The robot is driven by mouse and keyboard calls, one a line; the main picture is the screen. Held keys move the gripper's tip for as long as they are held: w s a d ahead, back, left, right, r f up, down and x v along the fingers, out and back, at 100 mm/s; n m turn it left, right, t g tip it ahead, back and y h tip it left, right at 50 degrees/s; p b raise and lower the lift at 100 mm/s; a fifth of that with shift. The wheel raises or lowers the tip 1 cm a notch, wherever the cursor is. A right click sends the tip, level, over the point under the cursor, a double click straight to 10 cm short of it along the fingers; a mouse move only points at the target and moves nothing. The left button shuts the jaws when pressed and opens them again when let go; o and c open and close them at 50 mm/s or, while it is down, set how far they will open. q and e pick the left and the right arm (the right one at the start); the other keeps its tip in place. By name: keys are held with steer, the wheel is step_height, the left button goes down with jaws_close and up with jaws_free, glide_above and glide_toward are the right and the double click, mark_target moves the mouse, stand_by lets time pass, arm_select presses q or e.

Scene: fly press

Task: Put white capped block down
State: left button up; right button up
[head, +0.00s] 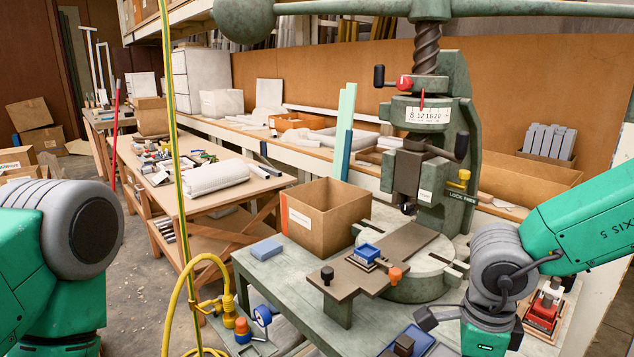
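My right gripper (480,332) is at the bottom right, in front of the press table. A blue square piece (368,252) sits on the brown slide plate (350,276) of the press.
The green fly press (430,200) stands behind the slide plate. An open cardboard box (322,222) and a light blue block (266,249) are on the table's left. A blue tray (420,338) with a dark block is at the bottom. A yellow hose (178,150) hangs at left.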

steer(key=n, duration=0.1)
steer(key=f+n, duration=0.1)
steer(key=n, duration=0.3)
steer(key=shift+s+f, duration=0.3)
steer(key=shift+s, duration=0.05)
steer(key=f+n, duration=0.1)
steer(key=n, duration=0.3)
steer(key=s+f+n, duration=0.1)
steer(key=n, duration=0.4)
steer(key=s+f+n+b, duration=0.1)
steer(key=n, duration=0.3)
steer(key=shift+s+d+f+n, duration=0.1)
steer(key=shift+d+f+n, duration=0.1)
steer(key=shift+n, duration=0.1)
arm_select(q)
steer(key=shift+f, duration=0.6)
arm_select(e)
steer(key=n, duration=0.2)
steer(key=shift+s+f+n, duration=0.2)
steer(key=shift+f+n, duration=0.05)
steer(key=shift+n, duration=0.15)
arm_select(q)
steer(key=shift+c, duration=1.2)
arm_select(e)
steer(key=shift+f+n, duration=0.1)
steer(key=shift+n, duration=0.2)
arm_select(q)
steer(key=shift+w+r, duration=0.1)
arm_select(e)
steer(key=shift+a, duration=0.15)
